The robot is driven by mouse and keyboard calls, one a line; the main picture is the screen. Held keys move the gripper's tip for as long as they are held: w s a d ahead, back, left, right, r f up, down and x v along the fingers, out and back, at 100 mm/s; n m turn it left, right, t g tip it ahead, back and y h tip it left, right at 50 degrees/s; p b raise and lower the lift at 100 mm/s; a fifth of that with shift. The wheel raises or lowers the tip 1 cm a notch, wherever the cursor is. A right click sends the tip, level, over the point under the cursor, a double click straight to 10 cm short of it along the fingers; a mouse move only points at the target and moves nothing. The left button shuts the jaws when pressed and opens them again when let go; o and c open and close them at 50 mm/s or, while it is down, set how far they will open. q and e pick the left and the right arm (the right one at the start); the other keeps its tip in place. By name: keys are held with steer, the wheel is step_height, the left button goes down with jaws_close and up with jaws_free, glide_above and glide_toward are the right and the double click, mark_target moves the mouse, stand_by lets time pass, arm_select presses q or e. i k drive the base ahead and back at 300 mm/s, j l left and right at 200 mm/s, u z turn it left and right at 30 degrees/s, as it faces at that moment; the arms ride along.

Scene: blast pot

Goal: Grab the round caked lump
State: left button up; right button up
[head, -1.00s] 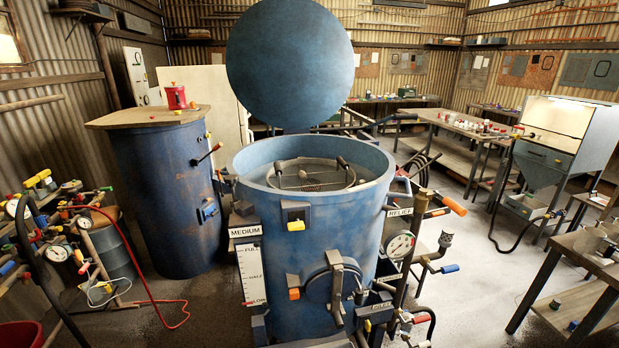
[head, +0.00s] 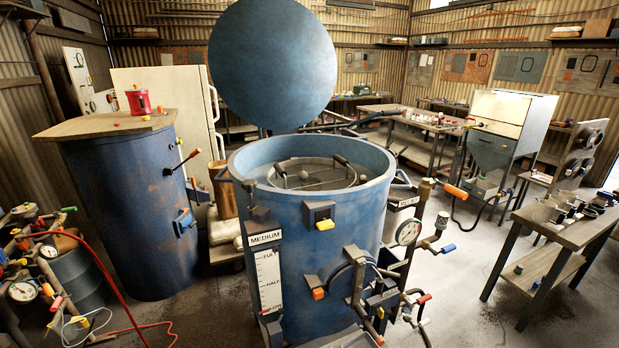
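The pot's large round blue lid (head: 272,65) stands raised behind the opening. Neither of my grippers is in view.
A blue drum (head: 125,210) with a wooden top and red pot (head: 138,102) stands at left. Hoses and gauges (head: 22,291) crowd the lower left. A gauge (head: 408,231) and valves stick out from the pot's right side. A workbench (head: 570,215) stands at right, with open floor between.

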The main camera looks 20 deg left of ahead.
mark_target(303, 175)
steer(key=j+z, duration=0.35)
steer(key=j, duration=0.15)
steer(key=k+j+z, duration=0.1)
steer(key=j+z, duration=0.25)
steer(key=j, duration=0.15)
steer(key=j+z, duration=0.5)
steer(key=j, duration=0.45)
steer(key=j+z, duration=0.35)
steer(key=j, duration=0.25)
steer(key=j+z, duration=0.3)
steer(key=j, duration=0.25)
